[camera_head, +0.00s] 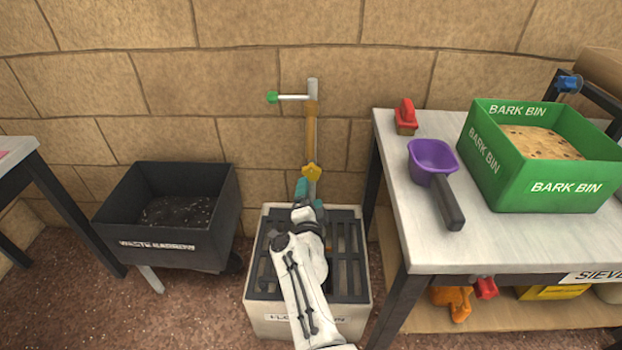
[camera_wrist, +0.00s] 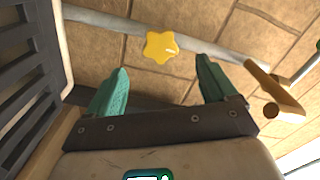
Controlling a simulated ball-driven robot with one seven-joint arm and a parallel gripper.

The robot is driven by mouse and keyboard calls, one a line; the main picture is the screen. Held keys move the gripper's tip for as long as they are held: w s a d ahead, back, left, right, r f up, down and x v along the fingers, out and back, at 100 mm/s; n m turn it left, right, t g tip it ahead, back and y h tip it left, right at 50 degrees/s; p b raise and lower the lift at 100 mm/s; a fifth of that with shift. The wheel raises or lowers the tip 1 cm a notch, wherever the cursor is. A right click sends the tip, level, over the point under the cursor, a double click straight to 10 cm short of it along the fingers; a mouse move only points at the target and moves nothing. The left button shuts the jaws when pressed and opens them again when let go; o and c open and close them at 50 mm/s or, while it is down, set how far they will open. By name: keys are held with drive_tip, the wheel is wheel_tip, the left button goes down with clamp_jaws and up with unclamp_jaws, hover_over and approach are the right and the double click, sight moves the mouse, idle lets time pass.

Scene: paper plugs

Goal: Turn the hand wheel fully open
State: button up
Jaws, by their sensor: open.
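The hand wheel (camera_head: 312,171) is a small yellow, star-shaped knob on a vertical pipe against the stone wall, above a grated floor drain box. In the wrist view the hand wheel (camera_wrist: 161,46) lies ahead of and between my two teal fingers, apart from them. My gripper (camera_wrist: 160,85) is open and empty. In the head view my gripper (camera_head: 309,188) is just below the hand wheel, and my white arm covers part of the drain grate. The pipe (camera_wrist: 210,42) runs behind the wheel in the wrist view.
The drain box (camera_head: 257,287) stands under my arm. A black waste barrow (camera_head: 140,225) is on the left. On the right, a table (camera_head: 400,160) bears a purple scoop (camera_head: 432,157), a red-handled item (camera_head: 405,116) and a green bark bin (camera_head: 485,165). A green-tipped lever (camera_head: 272,97) tops the pipe.

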drive_tip(key=m+b, duration=0.3)
drive_tip(key=m, duration=1.3)
drive_tip(key=shift+c, duration=0.3)
clamp_jaws()
idle(0.4)
